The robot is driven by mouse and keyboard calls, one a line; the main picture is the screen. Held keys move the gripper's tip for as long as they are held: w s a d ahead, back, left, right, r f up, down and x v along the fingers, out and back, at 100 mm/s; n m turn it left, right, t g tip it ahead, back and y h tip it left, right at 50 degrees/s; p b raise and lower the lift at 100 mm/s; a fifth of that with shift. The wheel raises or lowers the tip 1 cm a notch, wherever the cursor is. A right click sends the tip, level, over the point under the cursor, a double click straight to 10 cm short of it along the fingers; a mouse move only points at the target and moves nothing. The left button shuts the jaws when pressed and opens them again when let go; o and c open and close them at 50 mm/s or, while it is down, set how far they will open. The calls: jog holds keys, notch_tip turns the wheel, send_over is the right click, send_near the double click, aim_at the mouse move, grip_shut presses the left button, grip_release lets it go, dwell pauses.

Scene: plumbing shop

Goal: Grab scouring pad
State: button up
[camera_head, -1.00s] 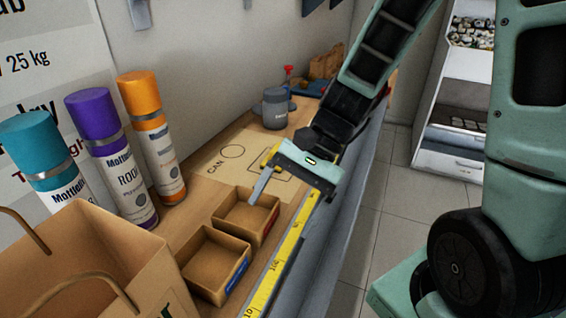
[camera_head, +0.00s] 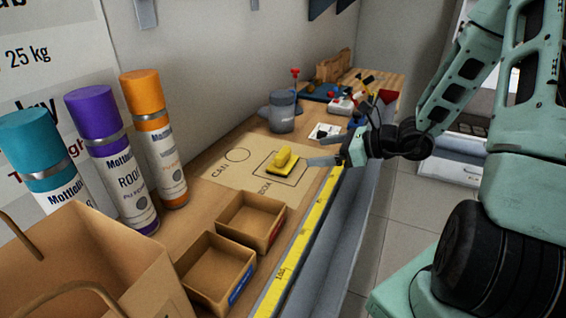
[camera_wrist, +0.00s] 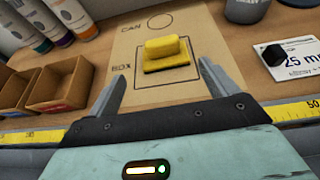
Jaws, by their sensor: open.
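The yellow scouring pad (camera_head: 284,162) lies on the drawn BOX outline of a tan template sheet (camera_head: 222,186) on the workbench. In the wrist view the yellow pad (camera_wrist: 167,54) has a raised block on a flat base and sits beyond the fingertips, between their lines. My gripper (camera_head: 322,161) is just right of the pad in the head view, fingers pointing toward it. In the wrist view my gripper (camera_wrist: 158,75) shows its two fingers spread wide with nothing between them. The pad is apart from both fingers.
Two open cardboard boxes (camera_head: 216,271) stand nearer on the bench, beside a paper bag (camera_head: 95,255). Spray cans (camera_head: 153,135) line the wall. A yellow tape measure (camera_head: 290,262) runs along the front edge.

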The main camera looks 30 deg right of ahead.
aim_at(287, 153)
jog(key=x, duration=0.8)
jog(key=shift+x, duration=2.6)
jog(key=shift+w+d+r, duration=0.15)
jog(key=shift+w+d, duration=0.05)
jog(key=c, duration=1.1)
